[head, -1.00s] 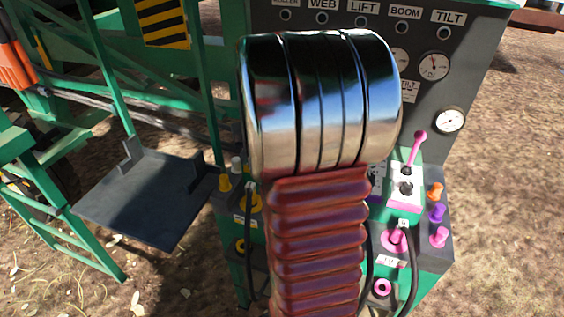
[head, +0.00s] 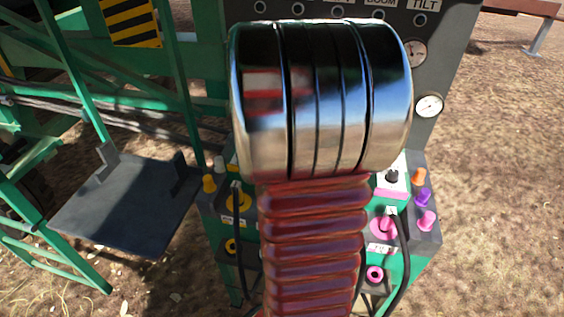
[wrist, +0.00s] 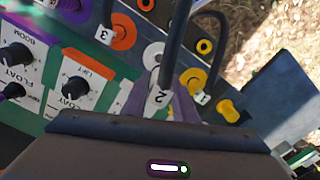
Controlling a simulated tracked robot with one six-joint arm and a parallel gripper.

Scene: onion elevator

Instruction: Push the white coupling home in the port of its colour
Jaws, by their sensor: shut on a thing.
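My gripper (wrist: 160,102) points at the panel in the wrist view, its two grey-purple fingers shut around a part beside a white tag marked 2. The part appears to be the white coupling, with a dark hose running up from it; its body is mostly hidden by the fingers and tag. A white ring, apparently the white port (wrist: 153,54), shows just beyond the fingertips. I cannot tell how deep the coupling sits in it. In the head view my arm hides the gripper, the coupling and the port.
Knobs (wrist: 75,88) stand at left. In the head view, a dark platform (head: 125,205) is at left and pink fittings (head: 385,224) at right.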

